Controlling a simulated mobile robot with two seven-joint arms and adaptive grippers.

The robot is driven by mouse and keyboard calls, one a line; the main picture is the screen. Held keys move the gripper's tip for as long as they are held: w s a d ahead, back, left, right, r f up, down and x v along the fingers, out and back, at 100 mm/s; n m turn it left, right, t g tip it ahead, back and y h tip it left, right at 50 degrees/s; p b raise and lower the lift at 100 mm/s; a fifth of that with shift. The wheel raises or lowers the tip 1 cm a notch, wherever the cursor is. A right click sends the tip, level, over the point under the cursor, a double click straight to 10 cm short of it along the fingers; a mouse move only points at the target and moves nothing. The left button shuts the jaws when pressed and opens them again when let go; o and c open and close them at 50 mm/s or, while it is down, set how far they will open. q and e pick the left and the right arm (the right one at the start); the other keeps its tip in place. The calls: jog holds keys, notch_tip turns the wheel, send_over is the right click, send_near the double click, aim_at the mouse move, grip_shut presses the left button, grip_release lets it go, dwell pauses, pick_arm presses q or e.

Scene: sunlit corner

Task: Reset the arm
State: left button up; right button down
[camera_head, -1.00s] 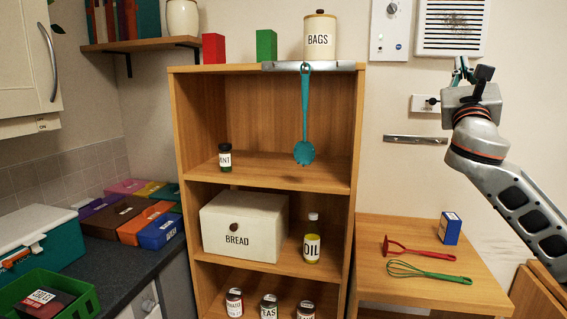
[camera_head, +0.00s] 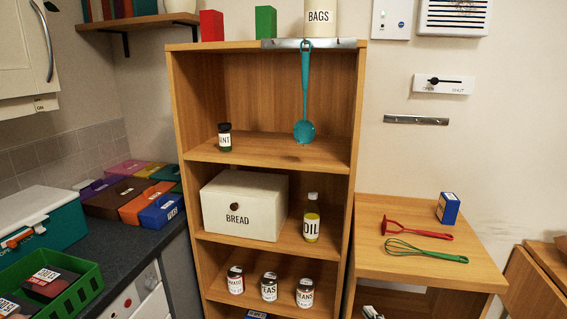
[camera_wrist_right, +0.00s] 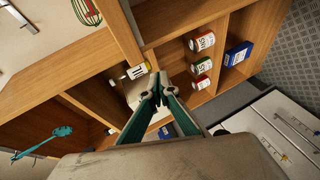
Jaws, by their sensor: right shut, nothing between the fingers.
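My right gripper (camera_wrist_right: 155,88) shows in the right wrist view with its teal fingers closed together and nothing between them. In the head view only a small grey piece of my right arm or gripper (camera_head: 372,313) shows at the bottom edge, in front of the bookcase's right side; the rest is cut off. My left gripper is not in the head view.
A wooden bookcase (camera_head: 357,140) holds a bread bin (camera_head: 262,195), an oil bottle (camera_head: 312,222) and several tins. A turquoise slotted spoon (camera_head: 305,90) hangs from its top rail. A side table (camera_head: 385,275) on the right bears a green whisk (camera_head: 425,251). A counter stands left.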

jog(key=s+f+m+g, duration=0.1)
jog(key=s+f+m, duration=0.5)
jog(key=s+f, duration=0.3)
jog(key=s+a+f+m+g, duration=0.1)
jog(key=s+f+m, duration=0.6)
jog(key=s, duration=1)
jog(key=shift+a+f+g, duration=0.3)
jog(key=shift+f+g, duration=0.5)
jog(key=shift+f, duration=0.15)
jog(key=shift+s, duration=0.1)
